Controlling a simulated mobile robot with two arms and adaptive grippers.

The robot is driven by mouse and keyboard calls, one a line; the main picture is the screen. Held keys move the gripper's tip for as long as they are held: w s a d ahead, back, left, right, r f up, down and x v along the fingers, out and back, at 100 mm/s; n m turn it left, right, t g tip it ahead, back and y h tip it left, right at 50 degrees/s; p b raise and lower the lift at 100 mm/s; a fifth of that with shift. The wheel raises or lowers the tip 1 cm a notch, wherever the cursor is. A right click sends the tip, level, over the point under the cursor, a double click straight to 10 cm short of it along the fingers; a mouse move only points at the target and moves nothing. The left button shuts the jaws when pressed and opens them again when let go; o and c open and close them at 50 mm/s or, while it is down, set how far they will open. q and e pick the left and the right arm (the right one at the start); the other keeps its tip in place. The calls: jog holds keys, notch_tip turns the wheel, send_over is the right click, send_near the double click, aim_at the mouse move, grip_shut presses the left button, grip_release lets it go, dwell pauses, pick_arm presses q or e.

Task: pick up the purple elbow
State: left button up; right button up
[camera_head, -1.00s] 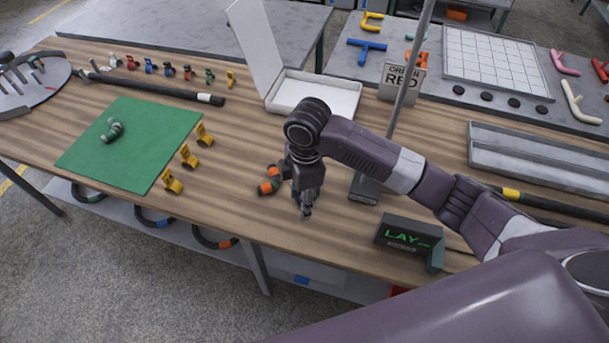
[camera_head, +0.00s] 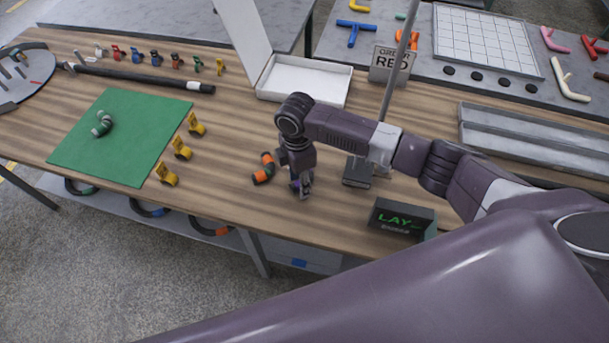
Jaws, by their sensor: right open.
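My right gripper (camera_head: 303,190) points down over the wooden table, its jaws open. A small purple patch (camera_head: 294,185) shows at its fingers; it looks like part of the purple elbow, mostly hidden behind the gripper. I cannot tell whether the fingers touch it. My left gripper is not in view.
A "LAY" display (camera_head: 400,218) and a pole stand (camera_head: 357,172) are right of the gripper. A white open box (camera_head: 303,82) is behind.

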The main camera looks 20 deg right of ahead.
jog(key=c, duration=0.6)
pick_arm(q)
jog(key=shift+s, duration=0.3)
pick_arm(e)
grip_shut()
